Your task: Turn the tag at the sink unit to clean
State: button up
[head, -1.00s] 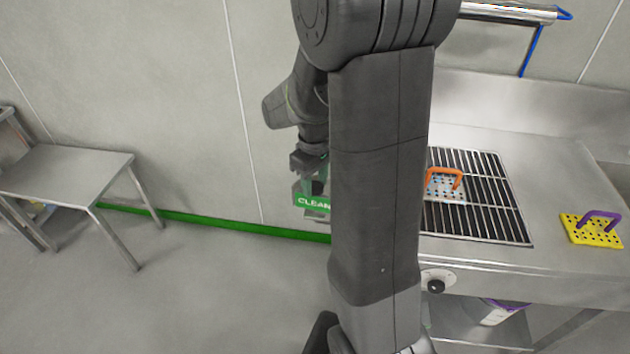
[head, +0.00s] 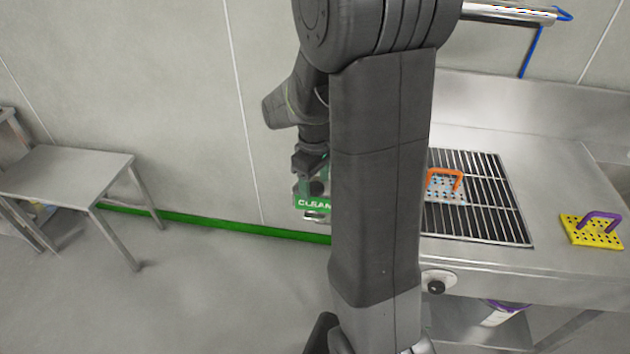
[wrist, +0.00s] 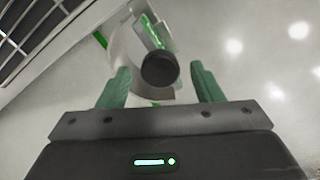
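The green tag (head: 312,202) at the left end of the sink unit (head: 560,275) reads "CLEAN" in the head view, and its lettering looks about level. My arm hides its right edge. My gripper (head: 311,170) is just above it, with its fingers pointing down. In the wrist view my gripper (wrist: 160,68) has its two green fingers apart. A round dark knob (wrist: 159,71) shows between them, with a gap on each side. Behind the knob are a pale curved plate (wrist: 125,50) and a green strip (wrist: 152,32), partly hidden.
A black grate (head: 480,205) with an orange-handled perforated block (head: 445,188) lies on the sink top. A yellow block with a purple handle (head: 592,230) is farther right. A steel table (head: 70,170) stands at the left, with clear floor between.

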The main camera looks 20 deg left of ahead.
notch_tip(320, 180, up, 14)
dwell(0.6)
jog(key=shift+f, duration=0.15)
dwell(0.3)
notch_tip(320, 180, down, 14)
jog(key=shift+r, duration=0.1)
dwell(0.5)
